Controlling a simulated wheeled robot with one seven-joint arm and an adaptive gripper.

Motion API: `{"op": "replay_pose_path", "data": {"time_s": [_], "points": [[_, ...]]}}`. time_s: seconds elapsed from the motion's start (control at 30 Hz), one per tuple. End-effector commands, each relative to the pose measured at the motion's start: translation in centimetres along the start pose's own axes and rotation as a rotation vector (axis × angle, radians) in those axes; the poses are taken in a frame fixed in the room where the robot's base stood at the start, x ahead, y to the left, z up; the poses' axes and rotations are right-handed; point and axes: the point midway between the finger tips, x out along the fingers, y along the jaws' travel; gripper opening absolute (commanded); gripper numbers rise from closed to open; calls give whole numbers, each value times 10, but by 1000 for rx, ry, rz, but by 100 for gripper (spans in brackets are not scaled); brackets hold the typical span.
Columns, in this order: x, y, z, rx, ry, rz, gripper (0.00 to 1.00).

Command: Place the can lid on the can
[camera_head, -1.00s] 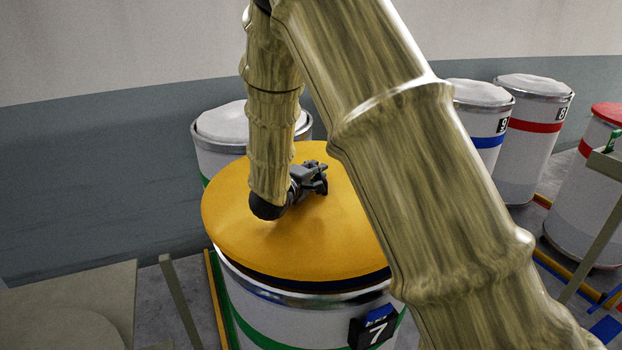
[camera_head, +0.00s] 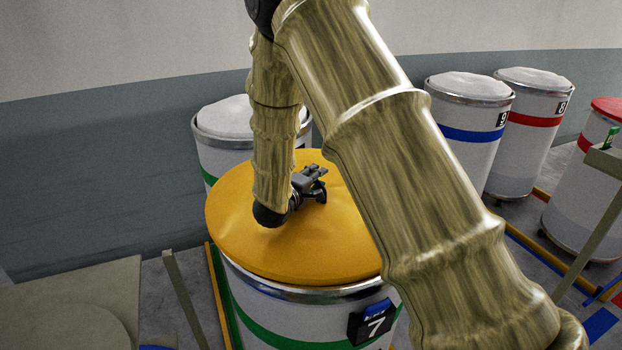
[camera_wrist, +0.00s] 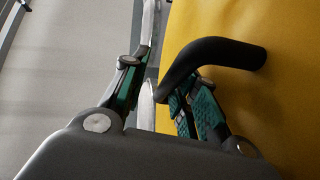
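The yellow lid (camera_head: 300,240) lies over the top of the white can (camera_head: 250,305) marked 7, close against its silver rim. It looks roughly level; whether it is fully seated all round cannot be seen behind my arm. My gripper (camera_head: 316,182) is low over the middle of the lid. In the wrist view the lid (camera_wrist: 285,110) fills the right side and its black bent handle (camera_wrist: 215,55) reaches between my fingers (camera_wrist: 158,95). The handle is by the right green pad, and a gap shows between it and the left finger. The fingers look apart.
A filled white can (camera_head: 212,160) stands behind left. Rails (camera_head: 565,270) cross the floor. A grey surface (camera_head: 75,300) is at lower left.

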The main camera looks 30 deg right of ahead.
Motion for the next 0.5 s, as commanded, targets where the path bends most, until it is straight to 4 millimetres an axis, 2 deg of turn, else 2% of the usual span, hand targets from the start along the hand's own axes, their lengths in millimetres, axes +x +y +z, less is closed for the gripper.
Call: {"op": "replay_pose_path", "data": {"time_s": [0.33,0.5], "points": [[-1,2,-1,1,1,2,35],[-13,0,-1,2,2,3,35]]}}
